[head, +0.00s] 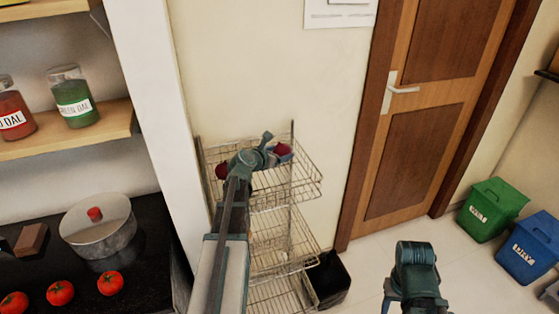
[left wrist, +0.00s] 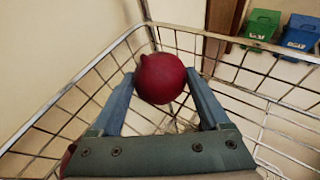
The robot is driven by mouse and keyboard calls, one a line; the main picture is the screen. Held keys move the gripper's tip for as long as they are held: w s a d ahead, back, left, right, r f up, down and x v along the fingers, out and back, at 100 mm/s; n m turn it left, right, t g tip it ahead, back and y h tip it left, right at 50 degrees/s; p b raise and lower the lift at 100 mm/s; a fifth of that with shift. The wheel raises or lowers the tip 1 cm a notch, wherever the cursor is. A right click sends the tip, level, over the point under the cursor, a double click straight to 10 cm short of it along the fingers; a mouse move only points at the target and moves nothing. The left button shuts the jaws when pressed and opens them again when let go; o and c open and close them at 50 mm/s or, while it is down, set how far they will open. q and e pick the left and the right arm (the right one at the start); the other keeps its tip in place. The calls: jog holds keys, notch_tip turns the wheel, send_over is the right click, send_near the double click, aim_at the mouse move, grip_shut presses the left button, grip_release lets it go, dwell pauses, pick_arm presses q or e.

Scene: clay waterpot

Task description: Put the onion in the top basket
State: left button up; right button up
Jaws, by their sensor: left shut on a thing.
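A dark red onion (head: 284,150) is between the fingertips of my left gripper (head: 275,153), which is shut on it. The left wrist view shows the onion (left wrist: 161,78) pinched between both fingers, with the wires of the top basket (left wrist: 265,100) around and below it. In the head view the gripper is over the top basket (head: 305,188) of a wire rack. Whether the onion touches the basket floor cannot be told. Another dark red, onion-like thing (head: 222,170) shows at the basket's left side, partly hidden by my arm. My right gripper (head: 412,280) is low at the right, away from the rack; its fingers are unclear.
Lower wire baskets (head: 285,240) hang below the top one. A black bin (head: 330,280) stands beside the rack. A counter at left holds a pot (head: 98,228) and tomatoes (head: 60,292). A door (head: 425,110) and green (head: 490,208) and blue (head: 530,247) bins are at right.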

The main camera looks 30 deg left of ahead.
pick_arm(q)
jog(key=shift+f, duration=0.15)
pick_arm(e)
jog(key=shift+f, duration=0.2)
pick_arm(q)
jog(key=shift+f, duration=0.1)
pick_arm(e)
jog(key=shift+f, duration=0.1)
pick_arm(q)
jog(key=shift+f, duration=0.15)
jog(key=o, duration=1.3)
jog(key=shift+s+r+p, duration=0.3)
jog(key=shift+r+p, duration=0.05)
jog(key=shift+r, duration=0.05)
jog(key=p+v, duration=0.4)
jog(key=v, duration=0.7)
jog(key=shift+s, duration=0.2)
pick_arm(e)
notch_tip(320, 180, up, 5)
jog(key=shift+f, duration=0.15)
pick_arm(q)
jog(key=shift+r, duration=0.1)
